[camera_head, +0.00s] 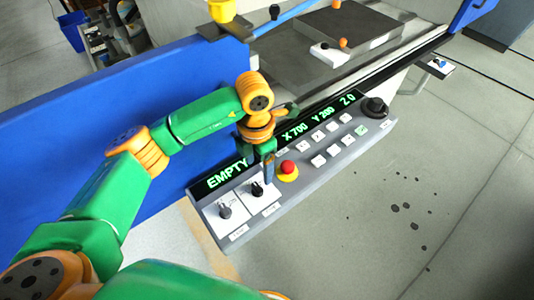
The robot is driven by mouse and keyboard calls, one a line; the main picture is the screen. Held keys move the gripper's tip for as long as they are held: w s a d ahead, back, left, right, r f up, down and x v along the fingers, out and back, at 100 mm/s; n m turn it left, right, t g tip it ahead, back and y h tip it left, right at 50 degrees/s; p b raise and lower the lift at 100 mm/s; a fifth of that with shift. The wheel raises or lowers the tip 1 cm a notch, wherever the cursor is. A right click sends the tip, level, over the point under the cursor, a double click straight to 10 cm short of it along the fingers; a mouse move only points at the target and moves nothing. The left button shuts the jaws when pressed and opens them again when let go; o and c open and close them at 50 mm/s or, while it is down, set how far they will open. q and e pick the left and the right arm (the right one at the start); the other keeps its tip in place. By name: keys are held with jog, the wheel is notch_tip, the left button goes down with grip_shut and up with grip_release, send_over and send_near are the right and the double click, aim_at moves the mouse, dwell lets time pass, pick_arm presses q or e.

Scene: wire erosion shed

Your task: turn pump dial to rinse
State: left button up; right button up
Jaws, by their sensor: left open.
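A grey control panel (300,197) slopes along the front of the machine. At its left end are two black dials on white plates, one further left (225,211) and one to its right (257,189). The labels below them are too small to read, so I cannot tell which is the pump dial. My left gripper (260,168) is open and points down just above the right-hand dial, close to it. I cannot tell whether the fingers touch it. The gripper hides part of the panel's display. My right gripper is not in view.
A red stop button on a yellow base (288,170) is close to the right of my left gripper. Several push buttons and a black knob (375,107) are further right. A blue machine wall (100,120) stands behind my arm. The floor at right is clear, with dark spots.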

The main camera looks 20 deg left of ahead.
aim_at(257, 187)
pick_arm(q)
jog(key=shift+w+f, duration=0.5)
jog(key=shift+w, duration=0.05)
jog(key=s+f+p, duration=0.1)
jog(key=s+f, duration=0.3)
jog(key=shift+s, duration=0.2)
jog(key=shift+w+f, duration=0.7)
jog(key=shift+w, duration=0.1)
jog(key=c, duration=0.3)
jog(key=shift+s, duration=0.2)
jog(key=c, duration=0.7)
grip_shut()
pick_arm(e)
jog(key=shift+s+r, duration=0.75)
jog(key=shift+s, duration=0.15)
